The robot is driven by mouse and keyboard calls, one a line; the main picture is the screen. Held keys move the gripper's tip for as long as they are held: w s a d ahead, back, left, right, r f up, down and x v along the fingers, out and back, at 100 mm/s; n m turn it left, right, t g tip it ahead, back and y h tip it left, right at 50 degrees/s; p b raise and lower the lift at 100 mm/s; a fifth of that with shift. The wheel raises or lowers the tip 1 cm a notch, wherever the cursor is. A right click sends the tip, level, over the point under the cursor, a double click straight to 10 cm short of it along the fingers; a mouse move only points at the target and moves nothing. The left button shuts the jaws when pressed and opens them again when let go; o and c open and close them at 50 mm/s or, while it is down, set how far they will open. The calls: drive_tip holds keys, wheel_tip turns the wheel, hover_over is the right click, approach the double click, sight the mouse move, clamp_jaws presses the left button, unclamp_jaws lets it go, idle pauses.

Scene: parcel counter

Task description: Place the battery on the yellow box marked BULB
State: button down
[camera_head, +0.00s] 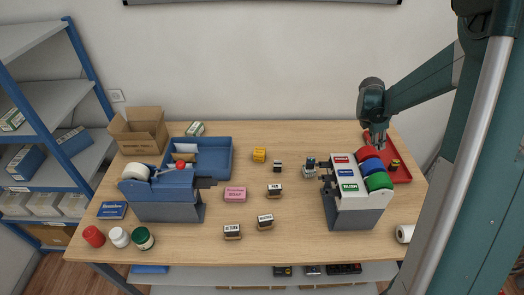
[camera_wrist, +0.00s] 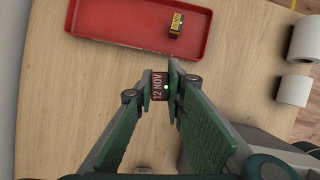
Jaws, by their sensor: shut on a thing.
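My gripper (camera_wrist: 159,85) is shut on a small dark red block marked 12 NOV (camera_wrist: 157,92), held between the fingertips. In the head view my gripper (camera_head: 378,142) is above the right of the counter, near the red tray; the held block is too small to make out there. A small yellow and dark block (camera_head: 395,163) lies in the tray and also shows in the wrist view (camera_wrist: 175,26); it may be the battery, but I cannot tell for sure. A yellow box (camera_head: 259,154) stands mid-counter, its lettering too small to read.
The red tray (camera_head: 404,176) is at the right back. A grey stand (camera_head: 355,212) with red, blue and green rolls is just left of it. Several small stamps, a pink block (camera_head: 235,194) and a blue tray (camera_head: 224,170) lie further left. White rolls (camera_wrist: 294,90) lie at right.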

drive_tip(key=w+a+r+n+p, duration=0.1)
drive_tip(key=w+a+n, duration=0.1)
drive_tip(key=a, duration=1.4)
drive_tip(key=w+a+r+n+t, duration=0.1)
drive_tip(key=w+a+n, duration=0.1)
drive_tip(key=a, duration=1.4)
drive_tip(key=w+a+r+n+t+y+p, duration=0.1)
drive_tip(key=w+a, duration=0.3)
drive_tip(key=a, duration=1.3)
drive_tip(key=shift+w+r+n+p, duration=0.15)
drive_tip(key=shift+r+n+p, duration=0.15)
drive_tip(key=shift+n, duration=0.5)
drive_tip(key=shift+a+f, duration=0.1)
drive_tip(key=shift+f, duration=0.1)
approach(262, 148)
drive_tip(key=shift+w+d+f, duration=0.2)
drive_tip(key=shift+w+d, duration=0.3)
drive_tip(key=shift+d, duration=0.3)
drive_tip(key=shift+f, duration=0.1)
drive_tip(key=shift+f+p, duration=0.35)
drive_tip(key=shift+f, duration=1.4)
drive_tip(key=shift+f, duration=0.2)
drive_tip(key=c, duration=2.4)
unclamp_jaws()
drive_tip(key=shift+o, duration=0.2)
